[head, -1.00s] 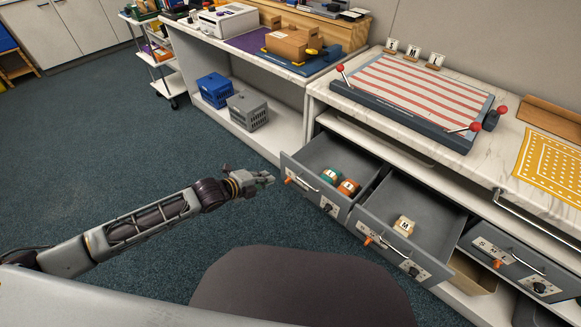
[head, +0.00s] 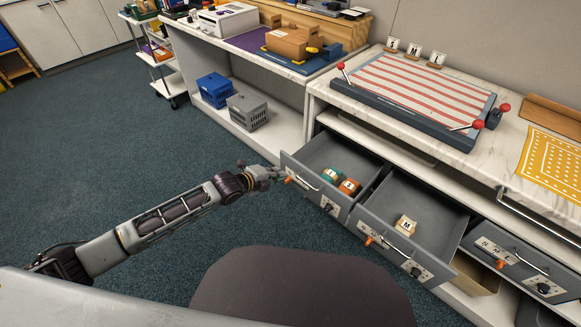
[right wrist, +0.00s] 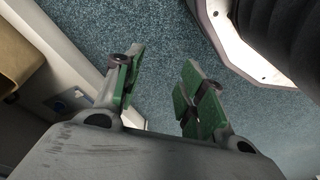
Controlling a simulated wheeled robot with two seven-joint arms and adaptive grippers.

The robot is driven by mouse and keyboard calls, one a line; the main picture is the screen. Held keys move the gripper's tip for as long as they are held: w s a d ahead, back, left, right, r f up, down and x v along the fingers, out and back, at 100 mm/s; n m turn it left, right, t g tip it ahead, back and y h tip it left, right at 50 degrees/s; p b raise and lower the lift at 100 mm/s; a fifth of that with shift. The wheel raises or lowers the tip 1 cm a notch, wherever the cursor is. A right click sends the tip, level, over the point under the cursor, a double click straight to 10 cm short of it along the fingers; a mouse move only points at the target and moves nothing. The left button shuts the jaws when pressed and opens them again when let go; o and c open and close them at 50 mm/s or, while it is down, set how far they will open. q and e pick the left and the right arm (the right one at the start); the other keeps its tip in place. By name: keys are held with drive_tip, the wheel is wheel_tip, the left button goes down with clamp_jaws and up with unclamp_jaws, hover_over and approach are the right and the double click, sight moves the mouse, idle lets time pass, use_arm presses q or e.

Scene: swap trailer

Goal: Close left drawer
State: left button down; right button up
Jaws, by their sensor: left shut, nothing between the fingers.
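The left drawer (head: 314,196) is grey and pulled out under the marble-topped counter. Its front has a metal handle, an orange knob and a dial plate. A green item and an orange item (head: 349,187) lie inside it. My left gripper (head: 281,171) is shut and empty at the left end of that drawer's front; I cannot tell whether it touches. My right gripper is out of the head view. In the right wrist view (right wrist: 163,88) its green-padded fingers are apart, with only floor between them.
A middle drawer (head: 388,246) is also pulled out, holding one cream item marked M (head: 405,225). A third drawer (head: 515,266) is at the right. Grey and blue crates (head: 247,110) stand on the low shelf to the left. The floor at left is clear.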

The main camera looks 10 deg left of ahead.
sight(296, 164)
use_arm(q)
drive_tip(key=x, duration=0.2)
drive_tip(key=r+b+x, duration=0.1)
drive_tip(key=x, duration=0.3)
drive_tip(key=shift+w+d+r, duration=0.1)
drive_tip(key=shift+w+d, duration=0.3)
drive_tip(key=shift+w, duration=0.05)
drive_tip(key=shift+w+d+b, duration=0.2)
drive_tip(key=shift+w+b, duration=0.1)
drive_tip(key=shift+w, duration=0.05)
use_arm(e)
wheel_tip(296, 164, up, 6)
drive_tip(key=a, duration=0.1)
drive_tip(key=shift+w+a, duration=0.15)
drive_tip(key=shift+a, duration=0.05)
use_arm(q)
drive_tip(key=shift+d, duration=0.1)
use_arm(e)
drive_tip(key=shift+f, duration=0.15)
